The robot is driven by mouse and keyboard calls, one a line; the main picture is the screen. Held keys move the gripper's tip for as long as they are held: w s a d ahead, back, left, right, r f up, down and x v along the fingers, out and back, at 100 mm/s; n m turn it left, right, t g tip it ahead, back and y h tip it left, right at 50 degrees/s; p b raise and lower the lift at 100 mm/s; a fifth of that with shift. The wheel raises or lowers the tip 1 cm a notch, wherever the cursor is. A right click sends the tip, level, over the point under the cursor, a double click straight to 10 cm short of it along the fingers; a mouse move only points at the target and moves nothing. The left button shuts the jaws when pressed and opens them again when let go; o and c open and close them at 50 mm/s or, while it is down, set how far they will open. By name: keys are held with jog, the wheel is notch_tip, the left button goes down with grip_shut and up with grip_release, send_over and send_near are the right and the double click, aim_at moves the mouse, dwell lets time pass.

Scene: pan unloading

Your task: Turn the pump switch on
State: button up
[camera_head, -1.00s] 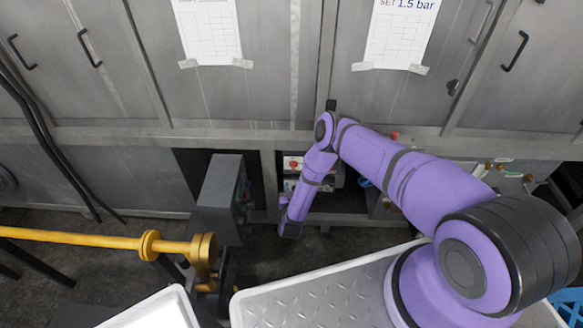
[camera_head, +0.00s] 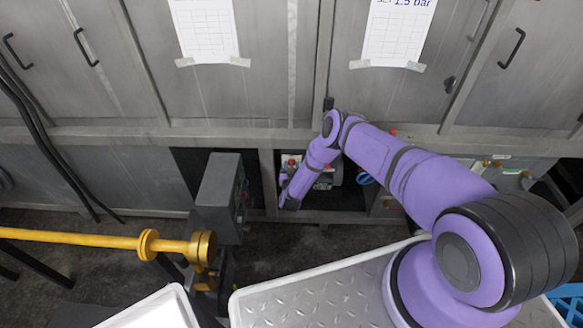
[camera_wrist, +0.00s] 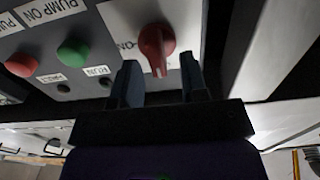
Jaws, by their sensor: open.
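The pump switch is a red rotary knob (camera_wrist: 155,45) on a white plate in the wrist view, with its pointer toward my gripper. Part of an "ON" label shows beside it. My gripper (camera_wrist: 155,80) is open, with one dark finger on each side of the knob's lower end. I cannot tell whether either finger touches the knob. In the head view my gripper (camera_head: 288,200) reaches down to the low opening in the metal cabinets and hides the knob there.
A green button (camera_wrist: 73,52) under a "PUMP ON" label and a red button (camera_wrist: 21,64) lie left of the knob. A grey control box (camera_head: 217,190) and a yellow bar (camera_head: 75,236) stand left of my arm. A silver ribbed surface (camera_head: 320,292) lies in front.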

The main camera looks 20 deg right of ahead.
grip_shut()
